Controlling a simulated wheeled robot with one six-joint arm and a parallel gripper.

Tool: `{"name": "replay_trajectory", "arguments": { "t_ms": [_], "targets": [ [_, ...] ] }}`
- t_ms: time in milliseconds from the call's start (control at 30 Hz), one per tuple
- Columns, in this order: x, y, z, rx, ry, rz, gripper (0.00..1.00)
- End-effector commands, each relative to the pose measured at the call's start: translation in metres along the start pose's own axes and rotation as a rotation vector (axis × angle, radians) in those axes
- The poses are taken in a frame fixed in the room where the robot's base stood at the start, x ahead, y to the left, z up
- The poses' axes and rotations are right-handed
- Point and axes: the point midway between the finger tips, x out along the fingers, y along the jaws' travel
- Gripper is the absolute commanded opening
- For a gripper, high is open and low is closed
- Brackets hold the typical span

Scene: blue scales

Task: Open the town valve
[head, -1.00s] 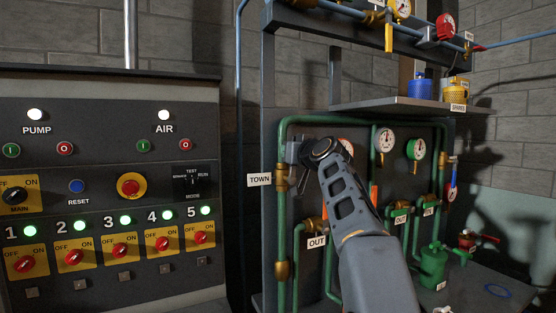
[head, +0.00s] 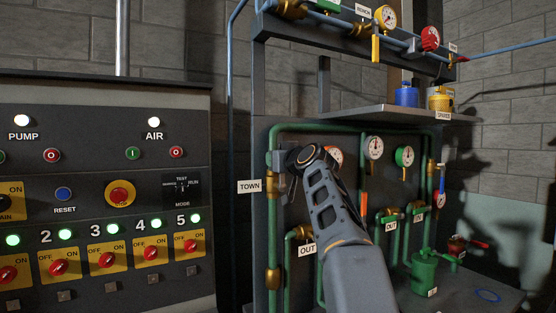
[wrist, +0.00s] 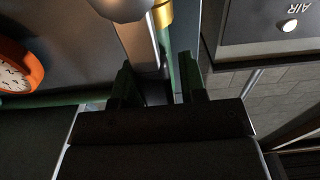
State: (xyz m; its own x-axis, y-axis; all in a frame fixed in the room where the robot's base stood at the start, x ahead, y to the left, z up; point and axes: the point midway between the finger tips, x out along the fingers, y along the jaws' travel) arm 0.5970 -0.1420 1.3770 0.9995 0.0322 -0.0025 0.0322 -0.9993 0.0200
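The white TOWN label (head: 249,186) hangs left of a brass valve body (head: 271,184) on the left vertical green pipe. My gripper (head: 279,160) is at this pipe, just above the brass body; my wrist hides most of it in the head view. In the wrist view, the two dark fingers of my gripper (wrist: 158,86) stand apart, with the green pipe showing beyond the gap. A brass collar (wrist: 163,14) and a pale rounded part beside it show at the top.
A control panel (head: 100,100) with switches and lamps stands at left. A shelf (head: 385,113) with blue and yellow canisters is above.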

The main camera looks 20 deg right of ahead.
Motion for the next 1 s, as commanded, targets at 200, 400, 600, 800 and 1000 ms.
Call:
{"name": "replay_trajectory", "arguments": {
  "t_ms": [200,400,600,800,1000],
  "targets": [
    [0.000,0.000,-0.001,0.003,0.002,0.000,0.51],
    [-0.003,0.000,0.000,0.004,0.003,0.000,0.51],
    [-0.030,0.000,0.003,0.004,0.004,0.002,0.51],
    [-0.072,0.001,0.003,0.003,0.004,0.003,0.51],
    [-0.108,0.000,0.002,0.002,0.003,0.003,0.51]
  ]
}}
